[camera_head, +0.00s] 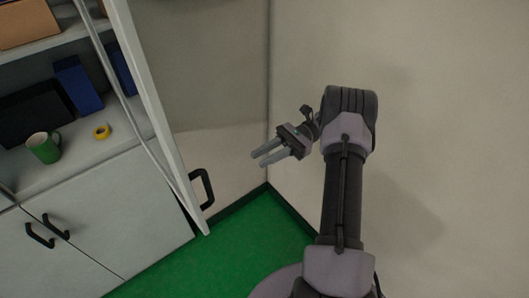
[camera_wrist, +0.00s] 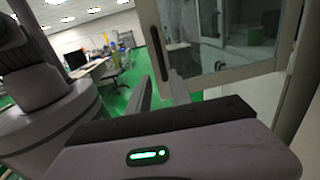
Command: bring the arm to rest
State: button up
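My gripper (camera_head: 257,159) is in the middle of the head view, raised in front of the pale wall corner and pointing left. Its two grey fingers are apart with a gap between them, and nothing is held. The wrist view also shows the two fingers of my gripper (camera_wrist: 160,75) with empty space between them. My arm (camera_head: 340,190) rises from the lower right of the head view and bends at the elbow towards the gripper. The gripper touches nothing that I can see.
A glass cabinet door (camera_head: 160,120) with a black handle (camera_head: 202,189) stands left of my gripper. Shelves behind it hold a green mug (camera_head: 44,148), a yellow tape roll (camera_head: 102,131) and blue binders (camera_head: 78,84). Green floor (camera_head: 190,262) lies below. The wrist view shows a desk (camera_wrist: 90,68) and chair (camera_wrist: 112,78).

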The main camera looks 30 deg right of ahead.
dwell(0.3)
jog(key=s+a+r+n+g+h+b, duration=0.5)
jog(key=s+a+n+h, duration=0.4)
jog(key=a, duration=0.4)
jog(key=s+a+f+n+t+h+b, duration=0.2)
jog(key=s+a+n+t+h+b, duration=0.2)
jog(key=t, duration=0.7)
jog(key=s+a+h+b, duration=0.2)
jog(key=s+h+b, duration=0.1)
jog(key=shift+s+a+f, duration=0.15)
jog(key=shift+f, duration=0.15)
